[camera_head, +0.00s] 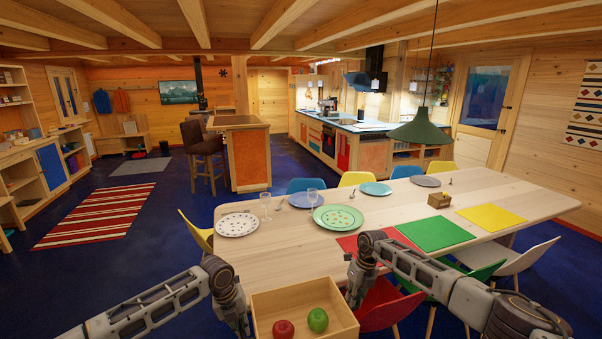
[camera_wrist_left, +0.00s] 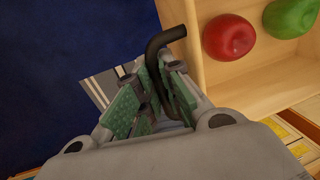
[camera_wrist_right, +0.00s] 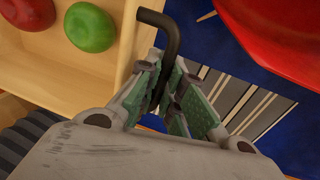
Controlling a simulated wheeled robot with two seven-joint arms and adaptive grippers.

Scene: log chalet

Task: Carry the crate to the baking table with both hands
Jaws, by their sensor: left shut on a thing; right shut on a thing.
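A wooden crate (camera_head: 300,297) is held in front of me between my two arms, at the bottom of the head view. It holds a red apple (camera_head: 283,330) and a green apple (camera_head: 318,320). In the left wrist view my left gripper (camera_wrist_left: 165,85) is shut on a dark handle (camera_wrist_left: 166,40) at the crate's side. In the right wrist view my right gripper (camera_wrist_right: 165,90) is shut on the other dark handle (camera_wrist_right: 160,20). In the head view both gripper tips are hidden. I cannot tell which surface is the baking table.
A long dining table (camera_head: 300,255) with plates, glasses and colored mats stands just ahead, chairs around it. A red chair (camera_head: 385,305) is close to the crate's right side. A tall orange-sided table (camera_head: 248,155) stands farther back. Blue floor (camera_head: 130,260) is open to the left.

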